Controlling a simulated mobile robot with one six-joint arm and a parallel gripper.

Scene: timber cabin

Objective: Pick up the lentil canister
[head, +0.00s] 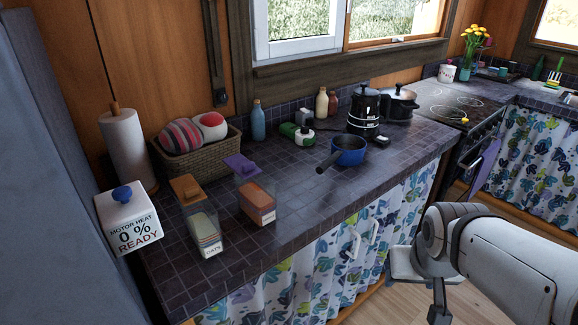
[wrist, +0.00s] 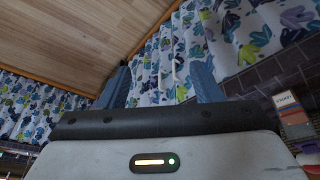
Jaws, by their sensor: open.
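A clear canister with a purple lid and orange-red contents (head: 257,203) stands upright on the tiled counter in the head view. It looks like the lentil canister, though its label is too small to read. A similar canister with an orange lid and pale layered contents (head: 205,230) stands to its left and nearer. In the wrist view an orange-filled canister (wrist: 296,118) shows at the right edge, outside the jaws. My gripper (wrist: 160,85) is open, with two blue-grey fingers apart and nothing between them. It is away from the canisters, off the counter's front.
The tiled counter (head: 300,215) holds a blue pan (head: 349,151), a black kettle (head: 364,112), a wicker basket (head: 200,155), a paper roll (head: 124,147) and a white box (head: 129,222). Patterned curtains (head: 325,262) hang below its front edge. Counter right of the purple-lidded canister is clear.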

